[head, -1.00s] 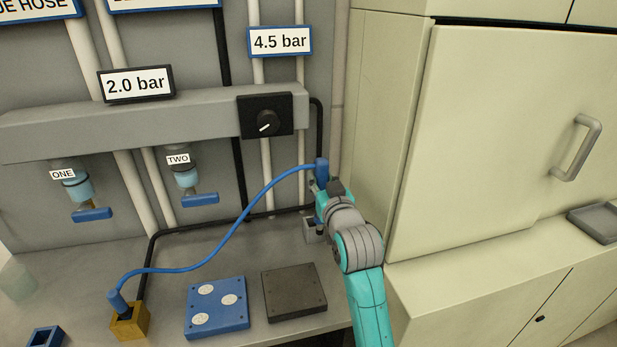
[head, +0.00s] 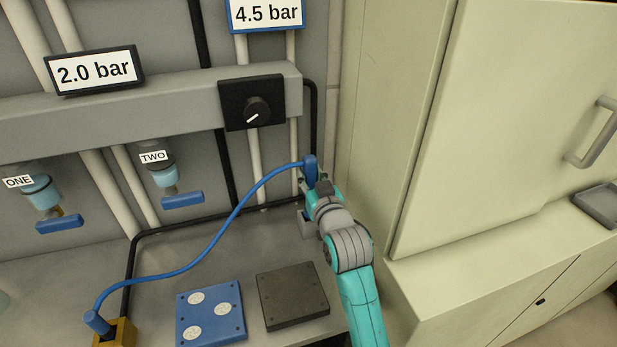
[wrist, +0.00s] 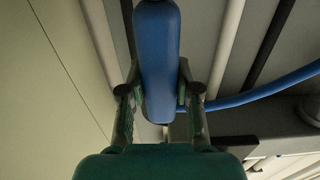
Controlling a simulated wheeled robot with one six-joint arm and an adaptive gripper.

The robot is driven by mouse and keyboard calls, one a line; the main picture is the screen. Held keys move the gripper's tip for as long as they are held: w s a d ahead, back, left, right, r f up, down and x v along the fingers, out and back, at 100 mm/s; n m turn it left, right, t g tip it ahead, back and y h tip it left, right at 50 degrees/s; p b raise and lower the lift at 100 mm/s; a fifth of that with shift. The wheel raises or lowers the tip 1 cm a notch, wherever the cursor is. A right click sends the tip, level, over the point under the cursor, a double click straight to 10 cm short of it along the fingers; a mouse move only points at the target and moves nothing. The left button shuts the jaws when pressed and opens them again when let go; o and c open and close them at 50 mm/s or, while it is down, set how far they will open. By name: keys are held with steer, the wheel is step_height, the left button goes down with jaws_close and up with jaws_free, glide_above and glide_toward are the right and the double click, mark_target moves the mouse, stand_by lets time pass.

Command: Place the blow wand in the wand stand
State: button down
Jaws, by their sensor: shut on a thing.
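The blue blow wand (head: 310,170) is held upright at the end of my arm, with a blue hose (head: 236,215) running from it to the left. My gripper (head: 314,186) is shut on the wand. In the wrist view the wand (wrist: 157,65) stands between the two fingers (wrist: 160,95). A small grey block (head: 305,226), which may be the wand stand, is just below and behind the gripper, partly hidden by my arm. I cannot tell whether the wand's lower end touches it.
A blue plate (head: 210,325) with white discs and a dark plate (head: 292,296) lie on the bench. A grey rail (head: 110,110) with valves is behind. A tall cabinet (head: 500,130) stands close on the right.

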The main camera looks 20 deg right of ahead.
steer(key=shift+f, duration=0.75)
steer(key=shift+f, duration=0.2)
steer(key=c, duration=0.8)
jaws_free()
steer(key=shift+r, duration=0.25)
steer(key=s, duration=1.2)
